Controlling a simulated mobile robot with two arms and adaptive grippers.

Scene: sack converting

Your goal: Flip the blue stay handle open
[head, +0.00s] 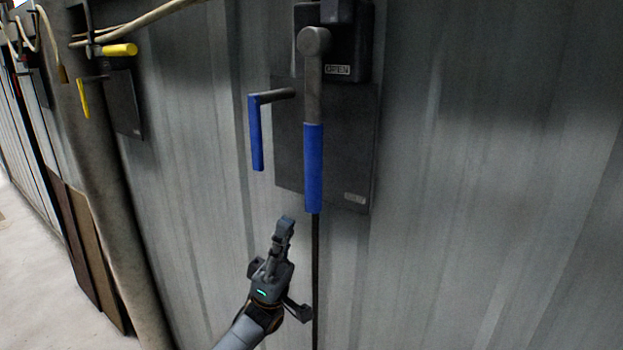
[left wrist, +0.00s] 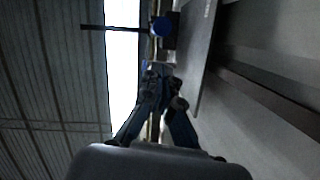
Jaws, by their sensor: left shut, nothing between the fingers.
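Two handles with blue grips are on a dark plate on the corrugated metal wall. The smaller one (head: 256,135) is L-shaped, with a short grey arm and its blue grip hanging down. The larger one (head: 313,168) is a long grey lever pointing straight down from a round pivot. I cannot tell from labels which is the stay handle. My left gripper (head: 286,224) is below both grips, pointing up, shut and empty, and seems apart from them. In the left wrist view a round blue end (left wrist: 161,26) shows beyond the closed fingers (left wrist: 154,75). My right gripper is not in view.
The dark plate (head: 350,150) is behind the handles, with a dark box (head: 350,50) above. A thin dark rod runs down below the long lever. A thick pipe (head: 100,180) and yellow-handled levers (head: 120,50) are at the left. The wall at the right is bare.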

